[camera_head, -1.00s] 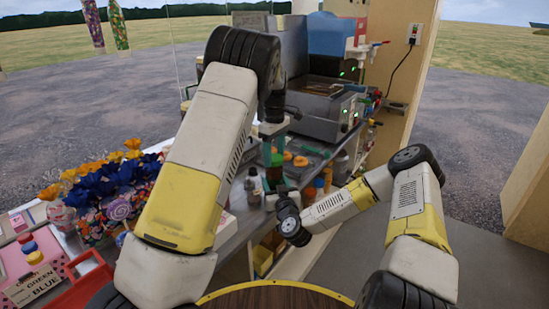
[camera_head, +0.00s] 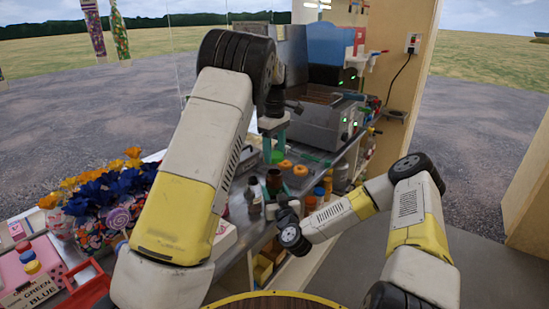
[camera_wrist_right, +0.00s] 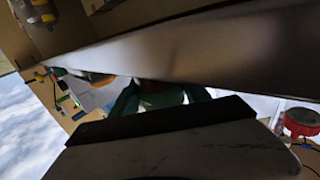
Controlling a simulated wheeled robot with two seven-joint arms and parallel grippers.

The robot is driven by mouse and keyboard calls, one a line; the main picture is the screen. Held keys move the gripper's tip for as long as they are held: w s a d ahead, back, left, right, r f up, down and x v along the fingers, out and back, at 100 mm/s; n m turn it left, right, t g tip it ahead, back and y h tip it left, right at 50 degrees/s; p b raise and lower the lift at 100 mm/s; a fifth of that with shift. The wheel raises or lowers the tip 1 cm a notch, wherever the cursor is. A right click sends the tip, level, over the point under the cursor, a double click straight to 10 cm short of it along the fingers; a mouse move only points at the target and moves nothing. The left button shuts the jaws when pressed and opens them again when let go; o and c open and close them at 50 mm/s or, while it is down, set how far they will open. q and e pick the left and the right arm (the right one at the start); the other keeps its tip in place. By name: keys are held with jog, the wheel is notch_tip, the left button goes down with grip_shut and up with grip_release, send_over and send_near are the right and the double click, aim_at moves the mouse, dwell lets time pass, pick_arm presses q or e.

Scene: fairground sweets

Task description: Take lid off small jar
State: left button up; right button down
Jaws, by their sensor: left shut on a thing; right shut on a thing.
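The small jar (camera_head: 274,182) is brown and stands at the front edge of the steel counter in the head view. My right gripper (camera_head: 281,198) is low beside it and shut on it; its fingertips are partly hidden. My left gripper (camera_head: 276,148) has teal fingers and points down above the jar. It is shut on the green lid (camera_head: 277,157), which shows as apart from the jar, with a small gap below it. In the right wrist view the teal fingers of my left gripper (camera_wrist_right: 160,98) show behind a dark edge; the jar is not clear there.
A dark-capped bottle (camera_head: 254,194) stands just left of the jar. Orange lids (camera_head: 300,170) lie on the counter behind, and several small jars (camera_head: 319,192) stand to the right. A steel fryer (camera_head: 322,125) is at the back. A red-capped jar (camera_wrist_right: 302,122) shows in the right wrist view.

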jog(key=shift+c, duration=2.2)
grip_release()
